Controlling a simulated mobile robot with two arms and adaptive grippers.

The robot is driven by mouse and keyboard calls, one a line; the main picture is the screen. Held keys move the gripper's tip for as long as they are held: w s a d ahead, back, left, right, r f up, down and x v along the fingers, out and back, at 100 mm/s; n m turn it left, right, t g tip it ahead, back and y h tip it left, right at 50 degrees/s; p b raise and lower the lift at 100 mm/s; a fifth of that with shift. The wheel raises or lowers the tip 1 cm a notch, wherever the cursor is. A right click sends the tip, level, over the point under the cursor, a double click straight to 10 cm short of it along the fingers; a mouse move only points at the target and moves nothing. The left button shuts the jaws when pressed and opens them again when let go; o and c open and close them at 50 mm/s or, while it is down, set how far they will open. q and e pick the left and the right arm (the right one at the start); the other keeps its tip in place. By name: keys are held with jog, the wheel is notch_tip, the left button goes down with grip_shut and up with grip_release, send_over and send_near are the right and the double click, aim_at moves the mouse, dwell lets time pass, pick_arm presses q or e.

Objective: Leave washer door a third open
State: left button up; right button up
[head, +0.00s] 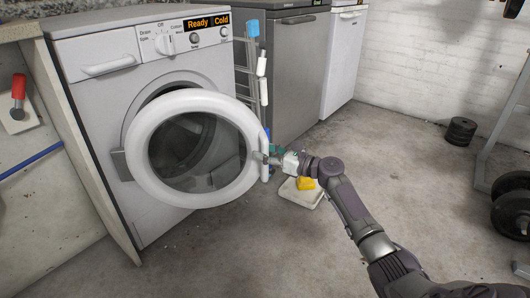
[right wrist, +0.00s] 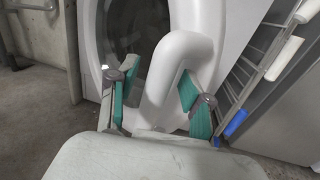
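The white washer (head: 160,60) stands at the left in the head view. Its round door (head: 160,185), with a thick white rim and dark glass, is hinged on the left and stands partly open. The door's handle (head: 264,158) is at the rim's right side. My right gripper (head: 268,157) is at this handle. In the right wrist view my right gripper (right wrist: 158,105) has its green-padded fingers apart on both sides of the white handle (right wrist: 165,75). A gap shows between the left finger and the handle. My left gripper is not in view.
A drying rack (head: 240,75) stands right of the washer, before a grey appliance (head: 292,75). A pale tray (head: 300,195) with a yellow item lies on the floor beside the door. Weight plates (head: 461,131) lie farther right. The concrete floor in front is clear.

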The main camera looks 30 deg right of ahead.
jog(key=shift+s, duration=0.1)
jog(key=v, duration=1.1)
jog(key=shift+s+d, duration=0.2)
jog(key=shift+s, duration=0.15)
